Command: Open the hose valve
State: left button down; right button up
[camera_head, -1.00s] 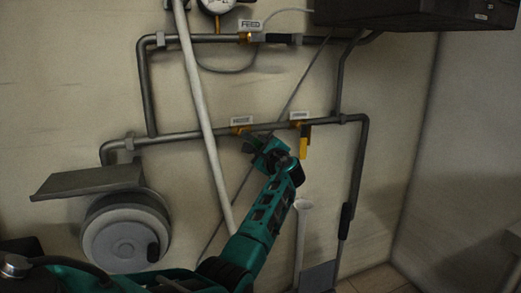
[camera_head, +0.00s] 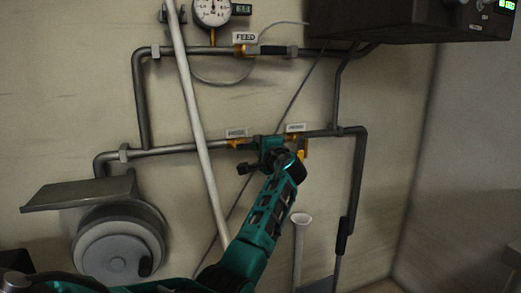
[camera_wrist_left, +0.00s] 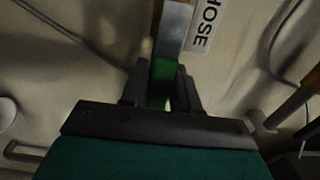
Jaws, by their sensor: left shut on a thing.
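The hose valve (camera_head: 235,144) is a brass body on the lower pipe, below a white HOSE label (camera_head: 237,133). My left gripper (camera_head: 265,155) is at the pipe just right of it and hides most of its lever in the head view. In the left wrist view, the lever (camera_wrist_left: 172,30) is grey with a green grip (camera_wrist_left: 160,82). My left gripper's dark fingers are shut around the green grip. The lever runs the same way as the HOSE lettering, roughly along the pipe. My right gripper is not in view.
A second valve with a yellow lever (camera_head: 303,149) is close right of my gripper, partly hidden. Above is the FEED valve (camera_head: 246,50) with a black handle, and a gauge (camera_head: 212,12). A pale slanting pole (camera_head: 200,130) and a round reel (camera_head: 112,250) are at left.

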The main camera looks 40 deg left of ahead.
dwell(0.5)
pick_arm(q)
jog(key=c, duration=0.9)
grip_release()
jog(key=shift+r, duration=0.1)
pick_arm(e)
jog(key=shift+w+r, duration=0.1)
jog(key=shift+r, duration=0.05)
pick_arm(q)
jog(key=p+v, duration=0.2)
jog(key=v, duration=1.1)
jog(key=shift+p, duration=0.4)
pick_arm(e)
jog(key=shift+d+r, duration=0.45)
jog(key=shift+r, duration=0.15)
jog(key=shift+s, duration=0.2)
